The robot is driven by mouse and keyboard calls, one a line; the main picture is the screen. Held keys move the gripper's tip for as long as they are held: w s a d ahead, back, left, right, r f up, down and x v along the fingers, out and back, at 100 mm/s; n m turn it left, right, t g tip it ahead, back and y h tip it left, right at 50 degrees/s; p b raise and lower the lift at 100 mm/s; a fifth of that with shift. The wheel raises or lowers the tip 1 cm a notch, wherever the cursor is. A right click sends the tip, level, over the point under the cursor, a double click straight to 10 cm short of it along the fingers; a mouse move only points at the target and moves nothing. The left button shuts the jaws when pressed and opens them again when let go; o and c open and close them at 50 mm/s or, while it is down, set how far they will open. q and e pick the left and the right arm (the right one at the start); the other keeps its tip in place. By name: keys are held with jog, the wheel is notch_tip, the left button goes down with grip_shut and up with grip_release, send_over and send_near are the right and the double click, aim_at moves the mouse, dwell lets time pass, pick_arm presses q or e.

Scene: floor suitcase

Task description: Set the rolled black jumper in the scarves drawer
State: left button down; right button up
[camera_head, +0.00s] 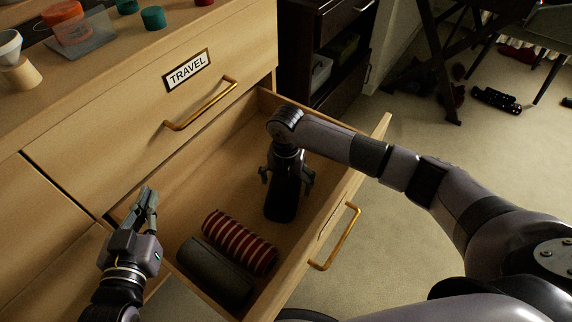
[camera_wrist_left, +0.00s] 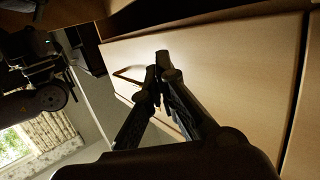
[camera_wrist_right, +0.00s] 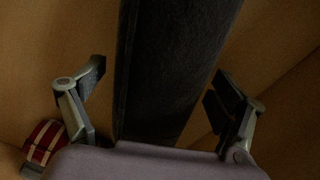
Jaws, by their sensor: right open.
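The rolled black jumper (camera_head: 281,202) lies in the open drawer (camera_head: 340,196), on its floor toward the back right. My right gripper (camera_head: 287,178) is over it and open, with a finger on each side. In the right wrist view the black roll (camera_wrist_right: 170,70) runs between the two spread fingers, with gaps on both sides. My left gripper (camera_head: 150,198) is by the left side of the open drawer, empty, its fingertips together in the left wrist view (camera_wrist_left: 163,68).
A red striped roll (camera_head: 240,242) and a dark grey roll (camera_head: 215,272) lie side by side in the drawer's front left. The drawer above, labelled TRAVEL (camera_head: 187,69), is closed. Small pots (camera_head: 153,18) stand on the dresser top. Bare drawer floor shows between the rolls.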

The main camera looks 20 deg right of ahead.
notch_tip(320, 180, up, 5)
jog(key=shift+p, duration=0.65)
notch_tip(320, 180, up, 6)
jog(key=shift+f+p, duration=0.2)
jog(key=shift+p, duration=0.4)
pick_arm(q)
jog(key=s+a+f+g+y, duration=0.2)
jog(key=s+a+f+g, duration=0.1)
jog(key=s+f+g, duration=0.4)
notch_tip(320, 180, down, 3)
jog(key=shift+s+a+f, duration=0.1)
jog(key=shift+s+a, duration=0.2)
jog(key=shift+s, duration=0.4)
pick_arm(e)
jog(key=shift+r, duration=0.2)
